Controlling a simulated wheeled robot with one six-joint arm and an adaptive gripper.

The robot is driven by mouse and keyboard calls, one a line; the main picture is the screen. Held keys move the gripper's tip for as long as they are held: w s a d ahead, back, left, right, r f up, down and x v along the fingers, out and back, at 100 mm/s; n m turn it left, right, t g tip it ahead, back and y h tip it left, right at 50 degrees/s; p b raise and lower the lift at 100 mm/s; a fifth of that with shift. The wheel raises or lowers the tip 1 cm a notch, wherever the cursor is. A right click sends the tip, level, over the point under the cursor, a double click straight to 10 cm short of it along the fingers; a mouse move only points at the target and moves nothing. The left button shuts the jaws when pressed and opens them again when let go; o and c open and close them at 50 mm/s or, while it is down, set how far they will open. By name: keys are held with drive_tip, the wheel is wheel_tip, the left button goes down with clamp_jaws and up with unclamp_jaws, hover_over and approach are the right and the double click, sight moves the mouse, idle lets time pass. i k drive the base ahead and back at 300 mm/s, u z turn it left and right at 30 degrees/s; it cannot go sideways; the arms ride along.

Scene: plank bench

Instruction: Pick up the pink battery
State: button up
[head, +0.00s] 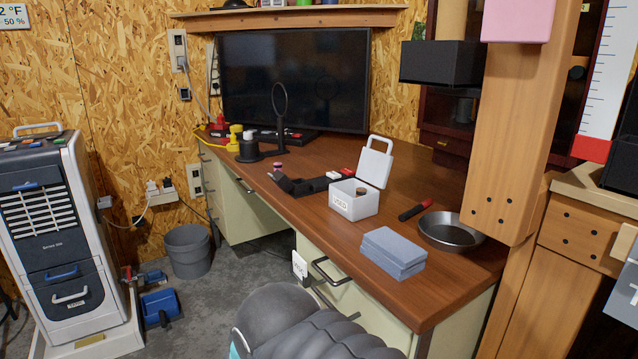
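A small pink-and-dark upright cylinder (278,167) stands on the brown desk (330,240), left of centre near the front edge; it looks like the pink battery, but it is too small to be certain. Just to its right lies a black angular object (303,186). A white box (353,207) labelled "USED" stands open further right, its lid raised, with a brownish round item (360,191) inside. My gripper is not in view.
A monitor (295,80) and a black ring stand (280,110) stand behind. A grey ribbed, rounded shape (300,325) fills the bottom centre.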

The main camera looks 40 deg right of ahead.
sight(276, 165)
drive_tip(key=u, duration=0.3)
drive_tip(key=k, duration=0.4)
drive_tip(key=u, duration=0.85)
drive_tip(key=i, duration=0.35)
drive_tip(key=z, duration=0.9)
drive_tip(key=i, duration=1.05)
drive_tip(key=z, duration=1.1)
